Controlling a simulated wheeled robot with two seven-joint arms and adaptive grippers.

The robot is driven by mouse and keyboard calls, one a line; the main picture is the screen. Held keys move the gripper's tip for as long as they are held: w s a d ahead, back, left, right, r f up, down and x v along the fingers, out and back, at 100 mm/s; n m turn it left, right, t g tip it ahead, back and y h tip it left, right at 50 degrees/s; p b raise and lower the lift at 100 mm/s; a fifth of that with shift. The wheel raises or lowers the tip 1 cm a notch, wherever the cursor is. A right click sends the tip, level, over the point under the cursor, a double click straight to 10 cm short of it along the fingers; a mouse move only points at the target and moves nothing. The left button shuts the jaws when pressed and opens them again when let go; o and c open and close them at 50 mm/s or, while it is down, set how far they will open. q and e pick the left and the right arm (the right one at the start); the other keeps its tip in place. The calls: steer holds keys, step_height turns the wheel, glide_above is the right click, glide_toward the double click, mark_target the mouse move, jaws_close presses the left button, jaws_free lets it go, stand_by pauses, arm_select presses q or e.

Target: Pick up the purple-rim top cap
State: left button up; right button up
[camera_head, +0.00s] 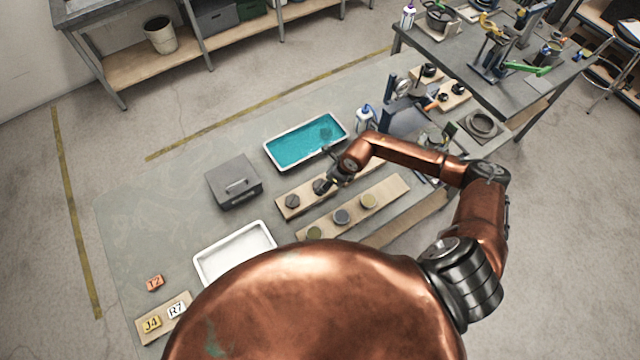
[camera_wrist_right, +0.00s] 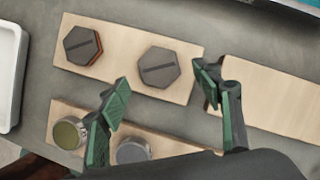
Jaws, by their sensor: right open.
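Two dark hexagonal caps with slotted tops sit on a pale wooden board. The left cap (camera_wrist_right: 82,45) shows an orange rim in the right wrist view, and it also shows in the head view (camera_head: 292,201). The other cap (camera_wrist_right: 158,67) shows no clear rim colour; it shows in the head view (camera_head: 320,187) beside the gripper. I cannot make out a purple rim on any cap. My right gripper (camera_wrist_right: 163,86) is open, its green-padded fingers apart, with the second cap framed just beyond the fingertips. It appears empty. My left gripper is not in view.
A grey box (camera_head: 233,181), teal tray (camera_head: 268,150) and white tray (camera_head: 200,265) stand around. The table's left part is mostly clear.

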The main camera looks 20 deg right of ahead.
mark_target(320, 186)
steer(key=shift+x, duration=1.3)
steer(key=shift+r, duration=0.15)
steer(key=c, duration=1.5)
